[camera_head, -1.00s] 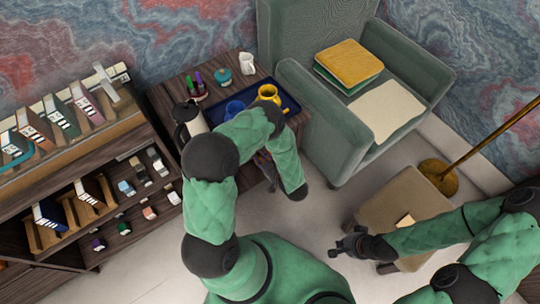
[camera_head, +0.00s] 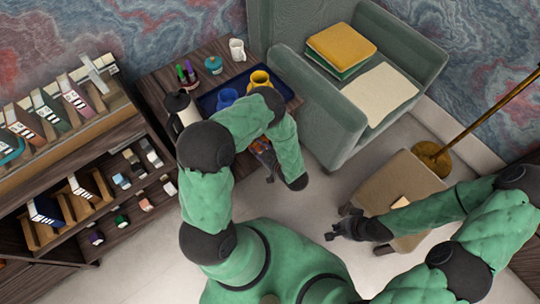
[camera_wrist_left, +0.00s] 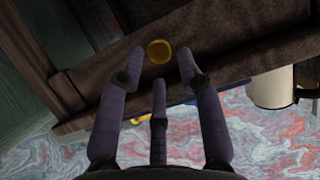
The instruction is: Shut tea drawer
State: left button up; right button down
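The tea drawer is mostly hidden under my left arm in the head view; a small coloured patch (camera_head: 263,153), perhaps its contents, shows beside the arm at the table's front. In the left wrist view a round brass knob (camera_wrist_left: 158,51) sits on a dark wooden front (camera_wrist_left: 235,48). My left gripper (camera_wrist_left: 161,55) has its fingers spread, with the knob between the tips in the picture. I cannot tell whether they touch it, nor how far out the drawer is. My right gripper (camera_head: 333,230) looks open and empty, above the floor beside the stool.
The side table (camera_head: 152,82) carries a blue tray (camera_head: 208,103) with a yellow cup (camera_head: 260,80) and blue cup (camera_head: 227,97), plus a kettle (camera_head: 182,108). A shelf (camera_head: 85,150) stands left, a green armchair (camera_head: 318,100) right, a stool (camera_head: 400,180) front right.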

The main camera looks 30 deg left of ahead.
pick_arm(q)
jog(key=v, duration=0.9)
jog(key=shift+s, duration=0.1)
dwell(0.3)
